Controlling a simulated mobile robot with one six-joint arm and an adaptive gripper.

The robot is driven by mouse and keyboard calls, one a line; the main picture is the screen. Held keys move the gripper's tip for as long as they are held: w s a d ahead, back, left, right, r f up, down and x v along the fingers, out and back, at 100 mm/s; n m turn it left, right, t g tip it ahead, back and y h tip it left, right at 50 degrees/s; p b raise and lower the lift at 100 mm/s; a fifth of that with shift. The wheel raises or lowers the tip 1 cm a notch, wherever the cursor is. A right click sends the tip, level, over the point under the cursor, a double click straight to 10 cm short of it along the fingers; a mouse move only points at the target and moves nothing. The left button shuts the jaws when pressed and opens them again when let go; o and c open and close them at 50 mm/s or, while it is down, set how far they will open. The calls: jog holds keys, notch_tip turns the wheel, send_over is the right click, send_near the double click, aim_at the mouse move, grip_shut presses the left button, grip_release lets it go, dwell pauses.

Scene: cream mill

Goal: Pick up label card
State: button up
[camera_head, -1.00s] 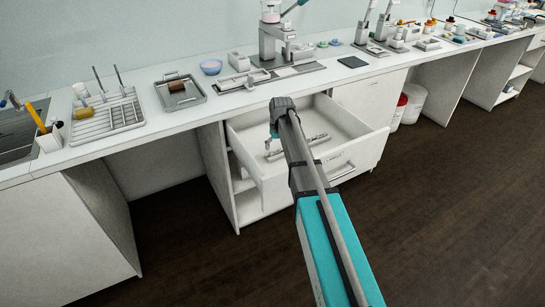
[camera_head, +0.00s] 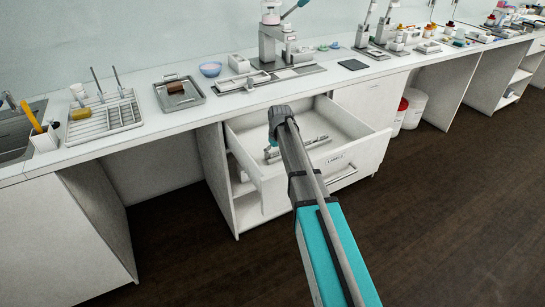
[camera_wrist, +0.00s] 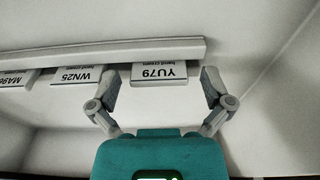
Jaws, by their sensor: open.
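In the wrist view, a white label card reading YU79 (camera_wrist: 160,74) shows upside down, its far edge partly hidden under a pale ledge. Two similar cards lie to its left: WN25 (camera_wrist: 84,79) and a cut-off card starting MA96 (camera_wrist: 15,79). My gripper (camera_wrist: 161,82) is open, with one fingertip on each side of the YU79 card in the picture; I cannot tell whether they touch it. In the head view, my arm reaches over the open drawer (camera_head: 268,185), and the cards cannot be made out there.
The drawer's walls surround my gripper. Dark floor (camera_head: 440,220) lies clear in front.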

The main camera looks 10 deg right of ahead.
aim_at(276, 152)
jog(key=c, duration=0.7)
jog(key=shift+r, duration=0.1)
notch_tip(276, 152, up, 3)
jog(key=p, duration=0.3)
jog(key=shift+r, duration=0.15)
jog(key=s+r+p, duration=0.9)
jog(key=s+p, duration=0.1)
jog(key=s, duration=0.4)
jog(key=shift+d+r, duration=0.3)
jog(key=shift+d, duration=0.15)
